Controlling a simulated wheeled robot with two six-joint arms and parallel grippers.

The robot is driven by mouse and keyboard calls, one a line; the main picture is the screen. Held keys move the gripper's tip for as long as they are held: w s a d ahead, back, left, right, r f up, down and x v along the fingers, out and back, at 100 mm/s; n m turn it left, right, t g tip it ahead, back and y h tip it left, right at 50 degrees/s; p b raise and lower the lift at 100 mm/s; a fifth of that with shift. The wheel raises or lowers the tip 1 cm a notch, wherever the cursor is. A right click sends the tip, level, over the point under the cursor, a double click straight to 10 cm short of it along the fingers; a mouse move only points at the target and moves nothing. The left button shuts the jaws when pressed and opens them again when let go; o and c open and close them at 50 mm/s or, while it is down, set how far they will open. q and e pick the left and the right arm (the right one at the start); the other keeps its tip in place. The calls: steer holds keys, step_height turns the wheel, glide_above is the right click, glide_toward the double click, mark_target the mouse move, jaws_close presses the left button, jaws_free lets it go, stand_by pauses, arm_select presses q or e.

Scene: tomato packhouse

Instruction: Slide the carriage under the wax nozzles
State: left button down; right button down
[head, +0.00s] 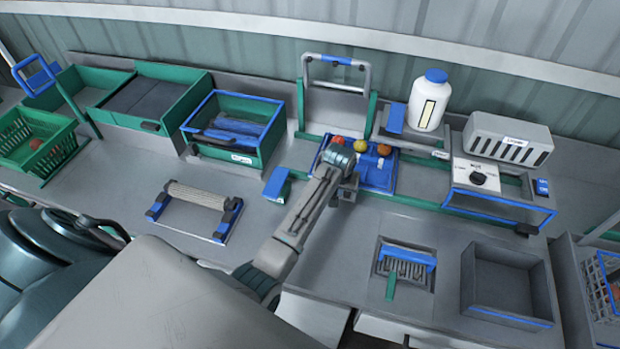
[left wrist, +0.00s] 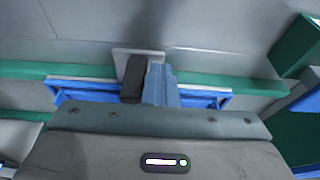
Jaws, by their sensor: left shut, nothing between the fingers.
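The blue carriage (head: 377,182) sits on green rails and holds several red and yellow-orange tomatoes. The arch (head: 336,60) with a blue block on its top bar and green posts stands behind it; I cannot make out single nozzles. My left gripper (head: 348,192) is shut and empty, low at the carriage's near left part, and my arm hides some of the carriage. In the left wrist view the shut fingers (left wrist: 159,72) are beside a dark block (left wrist: 133,80), against or just next to it; I cannot tell which. Blue carriage edges (left wrist: 85,97) show on both sides.
A white bottle (head: 429,100) stands behind the rails. A grey slotted box (head: 508,138) and a white panel with a black knob (head: 478,180) are to the right. A roller stand (head: 200,197) is to the left. A grey bin (head: 507,283) is at front right.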

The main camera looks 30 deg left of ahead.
arm_select(q)
steer(key=shift+w+d, duration=0.45)
steer(key=shift+d, duration=1.5)
steer(key=shift+w+d, duration=0.5)
steer(key=shift+d, duration=1.4)
steer(key=shift+w+d, duration=0.45)
steer(key=shift+d, duration=1.6)
